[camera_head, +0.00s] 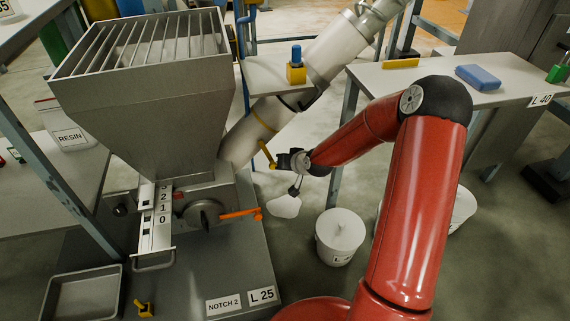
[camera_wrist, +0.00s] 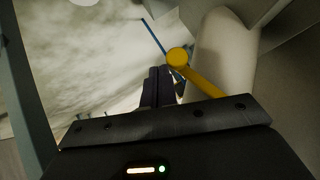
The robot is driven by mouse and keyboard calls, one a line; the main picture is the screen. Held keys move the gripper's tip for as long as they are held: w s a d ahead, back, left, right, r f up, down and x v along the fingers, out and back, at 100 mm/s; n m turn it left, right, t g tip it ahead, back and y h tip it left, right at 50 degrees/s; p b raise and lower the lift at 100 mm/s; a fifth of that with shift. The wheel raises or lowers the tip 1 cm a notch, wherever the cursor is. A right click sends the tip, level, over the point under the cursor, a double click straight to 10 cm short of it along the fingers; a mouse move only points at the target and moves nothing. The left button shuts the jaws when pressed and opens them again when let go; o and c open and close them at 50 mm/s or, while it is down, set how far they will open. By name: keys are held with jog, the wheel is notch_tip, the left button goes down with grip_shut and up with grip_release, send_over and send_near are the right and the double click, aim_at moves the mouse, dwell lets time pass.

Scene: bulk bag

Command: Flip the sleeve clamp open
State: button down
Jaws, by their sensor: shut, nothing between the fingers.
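The sleeve clamp's yellow lever (camera_head: 267,154) sticks out from the side of the pale sleeve tube (camera_head: 243,138), which slopes down to the hopper machine. In the wrist view the lever (camera_wrist: 203,80) ends in a round yellow knob (camera_wrist: 178,57), just right of my fingertips. My gripper (camera_head: 281,161) is shut and empty, with its dark fingers (camera_wrist: 160,82) close beside the lever. I cannot tell whether they touch it. The clamp's far side is hidden.
A steel hopper (camera_head: 150,90) with a grate stands left, with an orange-handled valve (camera_head: 240,213) below. A shelf (camera_head: 262,78) holding a yellow block with a blue top (camera_head: 296,66) is above the lever. A white bucket (camera_head: 340,238) stands on the floor below my arm.

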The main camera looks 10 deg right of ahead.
jog(key=p+v, duration=0.1)
jog(key=v, duration=0.7)
dwell(0.5)
jog(key=s+a+r+g+h+p, duration=0.1)
jog(key=s+r, duration=1)
jog(key=s, duration=0.4)
jog(key=s+a+r+n+g+h+p, duration=0.1)
jog(key=s+r+g+h, duration=0.1)
jog(key=s+r, duration=0.9)
jog(key=s, duration=0.4)
jog(key=shift+r+h, duration=0.3)
jog(key=shift+r, duration=0.05)
